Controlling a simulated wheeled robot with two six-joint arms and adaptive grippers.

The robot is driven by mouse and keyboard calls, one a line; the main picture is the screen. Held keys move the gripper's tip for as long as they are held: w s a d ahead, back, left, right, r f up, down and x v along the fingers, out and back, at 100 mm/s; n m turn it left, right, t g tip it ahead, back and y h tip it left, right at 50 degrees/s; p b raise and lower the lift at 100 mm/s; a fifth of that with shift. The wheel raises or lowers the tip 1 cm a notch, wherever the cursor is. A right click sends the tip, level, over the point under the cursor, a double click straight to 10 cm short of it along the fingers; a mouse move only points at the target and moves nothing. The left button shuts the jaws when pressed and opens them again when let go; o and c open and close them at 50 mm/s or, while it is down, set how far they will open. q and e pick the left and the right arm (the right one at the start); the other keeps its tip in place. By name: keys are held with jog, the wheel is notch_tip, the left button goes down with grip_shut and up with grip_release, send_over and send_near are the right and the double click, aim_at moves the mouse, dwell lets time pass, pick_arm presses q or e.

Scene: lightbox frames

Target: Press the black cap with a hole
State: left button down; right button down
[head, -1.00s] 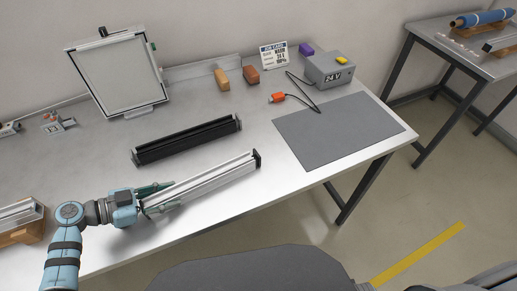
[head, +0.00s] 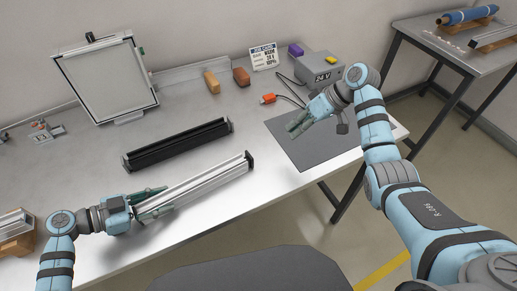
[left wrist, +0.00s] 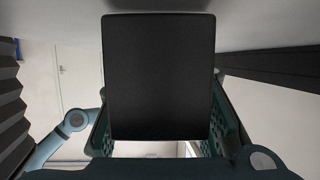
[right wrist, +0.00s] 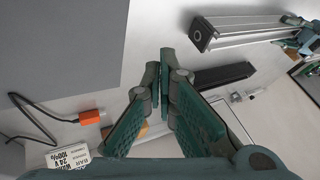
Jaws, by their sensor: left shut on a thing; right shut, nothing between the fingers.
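A silver aluminium profile (head: 205,185) lies at a slant near the front of the table. The black cap with a hole (right wrist: 201,35) covers its far end; in the head view this cap (head: 249,161) shows edge-on. A plain black cap (left wrist: 158,75) fills the middle of the left wrist view, on the end between my left fingers. My left gripper (head: 155,203) is shut on the profile's near end. My right gripper (head: 296,125) is shut and empty above the grey mat, apart from the cap; its closed fingertips (right wrist: 165,65) show in the right wrist view.
A black channel (head: 180,145) lies behind the profile. A grey mat (head: 310,155) is at the right. A 24 V box (head: 318,70), an orange connector (head: 268,98), small blocks (head: 241,76) and a framed panel (head: 105,80) stand at the back.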

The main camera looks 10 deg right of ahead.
aim_at(249, 159)
pick_arm(q)
jog(key=shift+s, duration=0.1)
jog(key=shift+d, duration=0.1)
pick_arm(e)
jog(key=shift+a+r, duration=0.3)
jog(key=shift+a, duration=0.15)
jog(key=x, duration=1)
jog(key=shift+s+a+f, duration=0.1)
jog(key=shift+a, duration=0.15)
jog(key=shift+s+a, duration=0.2)
jog(key=shift+a, duration=0.4)
jog(key=shift+s+a, duration=0.2)
jog(key=shift+a, duration=0.35)
jog(key=shift+s+a, duration=0.25)
jog(key=shift+a, duration=0.25)
jog(key=shift+a, duration=0.1)
